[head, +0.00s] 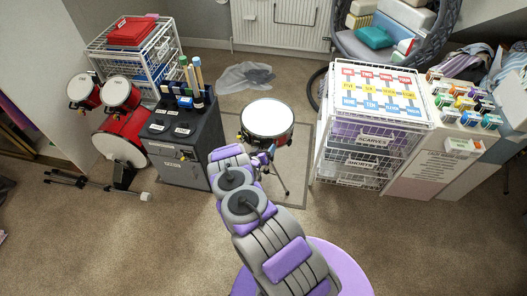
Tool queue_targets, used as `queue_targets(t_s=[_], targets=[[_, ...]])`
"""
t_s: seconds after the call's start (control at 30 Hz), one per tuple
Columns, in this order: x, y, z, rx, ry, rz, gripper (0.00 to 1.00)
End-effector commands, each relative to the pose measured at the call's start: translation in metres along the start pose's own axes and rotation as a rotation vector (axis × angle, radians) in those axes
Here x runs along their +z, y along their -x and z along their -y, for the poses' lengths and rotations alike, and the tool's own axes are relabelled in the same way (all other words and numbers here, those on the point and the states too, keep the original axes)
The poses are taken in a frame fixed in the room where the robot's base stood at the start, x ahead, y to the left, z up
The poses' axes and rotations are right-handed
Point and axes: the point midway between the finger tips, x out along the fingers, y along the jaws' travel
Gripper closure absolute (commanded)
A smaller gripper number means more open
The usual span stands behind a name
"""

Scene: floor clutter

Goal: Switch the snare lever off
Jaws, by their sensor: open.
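The snare drum (267,117) stands on a thin tripod stand in the middle of the room. The snare lever is too small to make out, or is hidden behind my arm. My arm reaches up from the bottom of the head view. My gripper (265,157) is at the near side of the drum, just below its front rim, small and partly hidden by the arm. It looks open; whether it touches the drum cannot be told.
A red drum kit (122,135) is further left. A white wire drawer unit (347,145) stands to the right. A clear plastic bag (245,77) lies behind. Carpet in front is open.

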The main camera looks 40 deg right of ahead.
Motion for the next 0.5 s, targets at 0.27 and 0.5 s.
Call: queue_targets(t_s=[0.27,0.5], targets=[[0.0003,0.0003,0.0002,0.000,0.000,0.001,0.30],[0.0007,0.0004,-0.0003,0.001,0.000,0.001,0.53]])
